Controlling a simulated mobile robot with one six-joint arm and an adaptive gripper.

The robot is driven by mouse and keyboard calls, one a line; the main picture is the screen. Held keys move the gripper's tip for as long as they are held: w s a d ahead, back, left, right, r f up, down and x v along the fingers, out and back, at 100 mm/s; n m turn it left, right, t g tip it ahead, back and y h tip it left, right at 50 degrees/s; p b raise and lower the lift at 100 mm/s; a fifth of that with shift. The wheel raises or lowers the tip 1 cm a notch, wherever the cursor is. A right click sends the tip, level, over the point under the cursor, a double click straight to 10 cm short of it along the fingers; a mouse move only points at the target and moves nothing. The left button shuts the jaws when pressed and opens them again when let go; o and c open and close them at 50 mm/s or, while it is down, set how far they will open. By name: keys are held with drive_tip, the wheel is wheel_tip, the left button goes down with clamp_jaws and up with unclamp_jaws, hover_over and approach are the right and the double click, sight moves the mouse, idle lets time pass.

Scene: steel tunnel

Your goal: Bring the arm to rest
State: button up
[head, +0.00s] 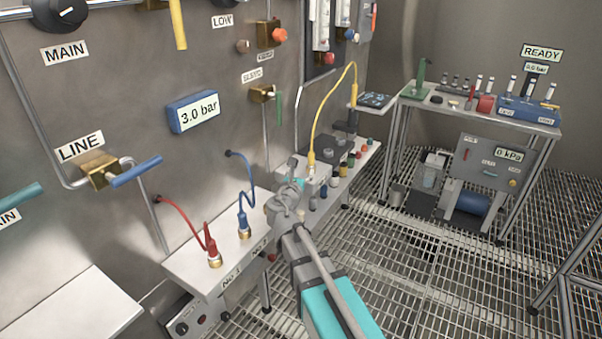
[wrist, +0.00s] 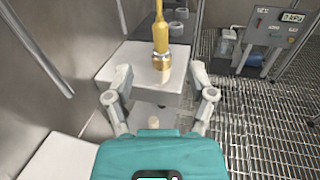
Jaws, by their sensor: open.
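My gripper (head: 285,195) is in the middle of the head view, at the end of my teal and grey arm. It hangs close above the white wall bench (head: 200,268), near the small pale box with the yellow hose. In the wrist view my gripper (wrist: 160,74) has its two fingers spread wide with nothing held between them. Beyond the fingertips, the yellow hose's brass end (wrist: 161,60) stands upright on a white box top (wrist: 120,68). Whether the fingers touch anything is hard to tell.
A red hose (head: 212,252) and a blue hose (head: 243,225) rise from the bench close to the gripper. The panel wall carries a blue valve handle (head: 136,170) and a 3.0 bar display (head: 193,112). A instrument table (head: 455,117) stands back right. Grating floor (head: 400,260) is open at right.

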drive_tip(key=shift+d, duration=0.1)
drive_tip(key=s+d+f+m+g+h, duration=0.1)
drive_tip(key=s+d+f+m+g, duration=1.05)
drive_tip(key=m, duration=0.75)
drive_tip(key=s+f+m+g+y, duration=0.5)
drive_tip(key=s+f+m+y, duration=0.2)
drive_tip(key=s+m, duration=0.5)
wheel_tip(320, 180, up, 22)
drive_tip(key=a+p, duration=0.1)
drive_tip(key=p, duration=2.1)
drive_tip(key=shift+s+r+m, duration=0.15)
drive_tip(key=shift+s+m, duration=0.15)
drive_tip(key=shift+m, duration=0.1)
drive_tip(key=shift+c, duration=0.3)
